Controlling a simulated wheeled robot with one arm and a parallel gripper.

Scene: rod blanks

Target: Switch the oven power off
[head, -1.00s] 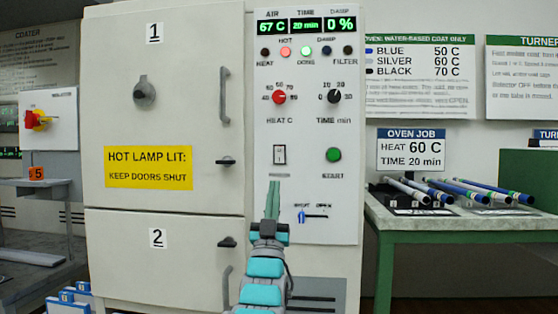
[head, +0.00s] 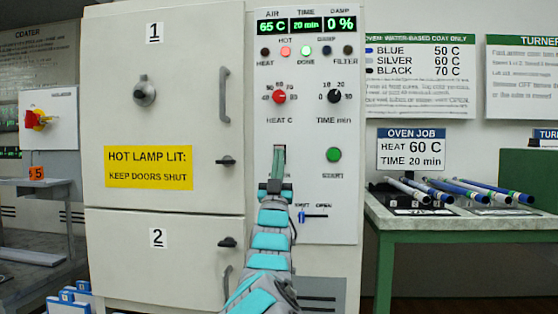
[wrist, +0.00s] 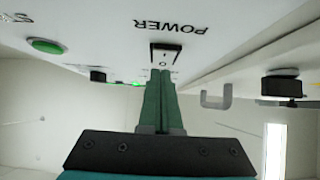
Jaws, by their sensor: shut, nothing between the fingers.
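The oven's power switch is a small rocker (wrist: 166,53) under an upside-down POWER label (wrist: 171,27) in the wrist view. An O mark shows at its end nearest my fingertips. In the head view my fingers cover most of the switch. My gripper (head: 279,151) is shut and empty, its green fingers pointing at the switch. In the wrist view the fingertips (wrist: 160,76) are at the switch's O end; I cannot tell if they touch it. The oven display (head: 306,24) is lit, reading 65 C, 20 min and 0 %. The HOT (head: 285,51) and DONE (head: 306,51) lamps glow.
The red heat knob (head: 279,96), time knob (head: 334,96) and green START button (head: 333,154) surround the switch. A small blue lever (head: 302,217) sits below. Oven door handles (head: 224,96) stick out at left. A green table (head: 450,226) with several rods stands right.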

